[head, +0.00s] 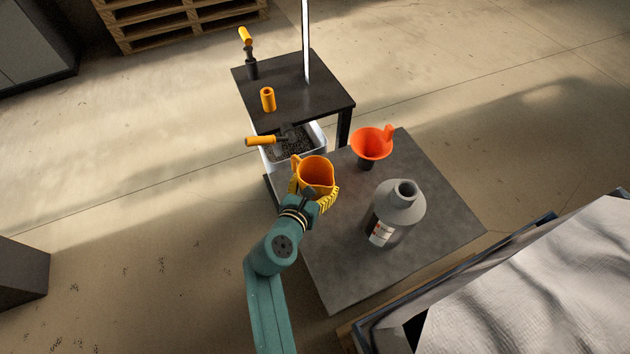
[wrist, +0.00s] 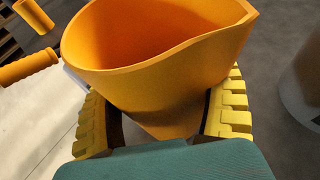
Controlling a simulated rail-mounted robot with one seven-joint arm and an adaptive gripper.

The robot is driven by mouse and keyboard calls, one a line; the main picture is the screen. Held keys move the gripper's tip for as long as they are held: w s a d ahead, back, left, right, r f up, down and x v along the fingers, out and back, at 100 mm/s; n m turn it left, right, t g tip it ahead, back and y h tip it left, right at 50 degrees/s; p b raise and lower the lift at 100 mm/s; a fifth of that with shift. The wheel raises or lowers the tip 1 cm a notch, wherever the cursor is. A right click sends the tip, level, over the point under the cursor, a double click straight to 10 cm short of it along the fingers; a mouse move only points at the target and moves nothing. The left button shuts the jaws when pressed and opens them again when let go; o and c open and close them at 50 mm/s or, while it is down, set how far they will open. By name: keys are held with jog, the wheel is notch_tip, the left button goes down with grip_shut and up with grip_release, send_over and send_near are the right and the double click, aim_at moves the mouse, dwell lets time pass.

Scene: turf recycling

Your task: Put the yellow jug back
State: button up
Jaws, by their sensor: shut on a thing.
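The yellow jug (head: 316,172) is upright at the left edge of the grey table (head: 350,280) in the head view. Its open mouth faces up, and its handle points to the left. In the wrist view the jug (wrist: 160,60) fills the middle. My gripper (head: 314,200) is shut on the jug, with yellow ribbed fingers on both sides of its body; they also show in the wrist view (wrist: 163,118). The jug's base is hidden, so I cannot tell whether it touches the table.
A grey bottle (head: 398,207) and an orange funnel (head: 371,143) stand on the grey table. A white bin (head: 320,135) of dark granules holds an orange-handled scoop (head: 262,141). A dark stand (head: 325,96) bears a yellow cylinder (head: 267,99), a yellow-handled tool (head: 250,62) and an upright pole (head: 305,40).

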jog(key=shift+f, duration=0.3)
jog(key=shift+f, duration=0.3)
jog(key=o, duration=1)
jog(key=shift+o, duration=0.2)
jog(key=v, duration=1.2)
jog(key=shift+a, duration=0.1)
